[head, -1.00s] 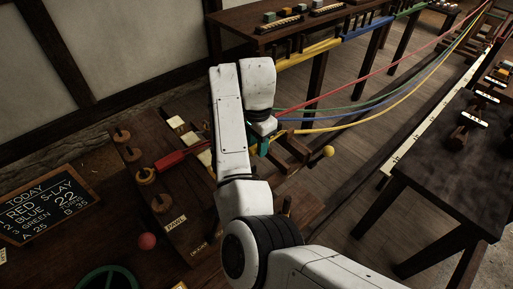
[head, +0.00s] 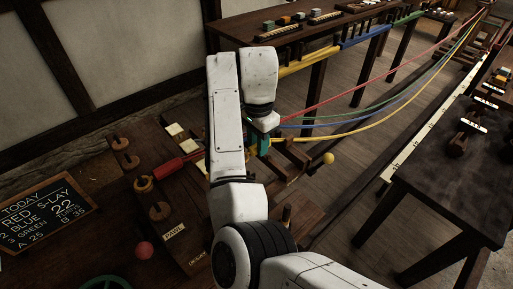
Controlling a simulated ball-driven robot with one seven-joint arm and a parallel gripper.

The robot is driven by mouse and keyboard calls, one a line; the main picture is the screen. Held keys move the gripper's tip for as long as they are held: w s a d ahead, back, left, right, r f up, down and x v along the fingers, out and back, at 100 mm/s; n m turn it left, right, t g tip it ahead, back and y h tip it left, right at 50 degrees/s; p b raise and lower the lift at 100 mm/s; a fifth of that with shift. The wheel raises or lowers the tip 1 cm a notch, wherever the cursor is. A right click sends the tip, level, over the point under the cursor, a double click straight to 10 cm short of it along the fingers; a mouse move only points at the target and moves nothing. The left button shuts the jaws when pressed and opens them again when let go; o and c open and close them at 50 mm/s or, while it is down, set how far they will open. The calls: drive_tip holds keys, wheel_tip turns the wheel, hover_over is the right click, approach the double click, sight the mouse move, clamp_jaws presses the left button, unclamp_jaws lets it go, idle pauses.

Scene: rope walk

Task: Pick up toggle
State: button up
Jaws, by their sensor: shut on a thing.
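My gripper (head: 264,146) is at the end of my white arm, over the far end of the dark wooden bench, near where the coloured ropes meet. A small teal piece shows just below the wrist. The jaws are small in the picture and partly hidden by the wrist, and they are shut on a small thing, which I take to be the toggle. Its shape and outline cannot be made out.
Red, green, blue and yellow ropes (head: 361,128) run off to the upper right. A yellow ball (head: 328,158) stands right of the gripper. A red-handled tool (head: 180,165), a red ball (head: 144,249) and a chalkboard (head: 45,213) are at left. A dark table (head: 460,185) stands right.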

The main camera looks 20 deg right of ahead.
drive_tip(key=s+r+p, duration=0.3)
drive_tip(key=s+r, duration=0.5)
drive_tip(key=s, duration=0.5)
drive_tip(key=shift+a+r, duration=0.35)
drive_tip(key=shift+r, duration=0.05)
drive_tip(key=shift+r+p, duration=0.1)
drive_tip(key=shift+p, duration=0.2)
idle(0.4)
